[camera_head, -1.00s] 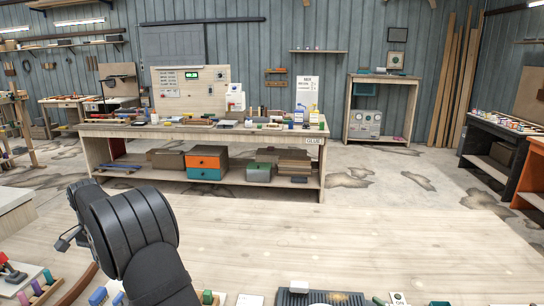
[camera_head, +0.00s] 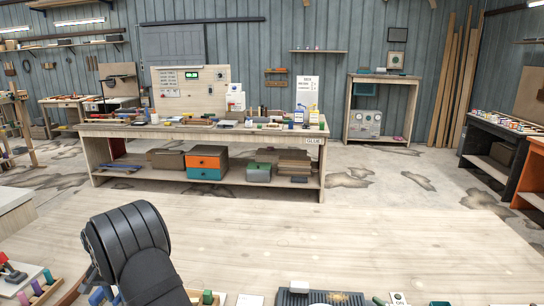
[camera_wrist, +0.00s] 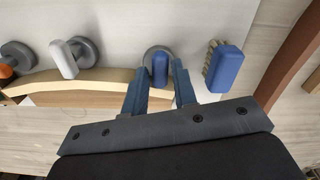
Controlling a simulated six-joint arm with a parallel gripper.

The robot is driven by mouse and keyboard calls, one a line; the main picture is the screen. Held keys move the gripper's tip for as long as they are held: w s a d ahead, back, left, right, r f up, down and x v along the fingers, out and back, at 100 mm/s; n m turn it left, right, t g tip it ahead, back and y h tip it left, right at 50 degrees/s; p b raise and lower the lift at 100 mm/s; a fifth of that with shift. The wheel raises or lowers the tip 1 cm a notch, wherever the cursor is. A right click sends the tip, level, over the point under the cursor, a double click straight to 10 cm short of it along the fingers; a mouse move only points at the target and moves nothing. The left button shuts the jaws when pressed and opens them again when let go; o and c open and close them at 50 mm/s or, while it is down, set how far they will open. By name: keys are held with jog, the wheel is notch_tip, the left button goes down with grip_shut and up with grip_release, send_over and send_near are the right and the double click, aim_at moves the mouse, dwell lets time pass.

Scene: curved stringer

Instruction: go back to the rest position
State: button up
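My gripper (camera_wrist: 159,85) shows in the wrist view with its two dark blue-grey fingers spread apart and empty. A blue-topped piece (camera_wrist: 160,68) on a round grey base lies in line with the gap between the fingertips, with space visible on both sides of it. The fingers do not appear to touch it. In the head view my black arm link shows at the lower left, and my gripper itself is hidden or out of frame.
In the wrist view, a white-handled piece (camera_wrist: 64,60) on a grey disc stands left and a blue brush (camera_wrist: 226,67) right. A curved wooden strip (camera_wrist: 75,82) runs below the pieces. The pale wooden bench (camera_head: 330,245) has a broad clear middle.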

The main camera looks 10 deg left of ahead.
jog(key=shift+n, duration=1.3)
jog(key=shift+o, duration=1.4)
jog(key=shift+r, duration=0.15)
notch_tip(320, 180, up, 17)
jog(key=m, duration=0.5)
notch_tip(320, 180, down, 17)
jog(key=shift+f, duration=0.15)
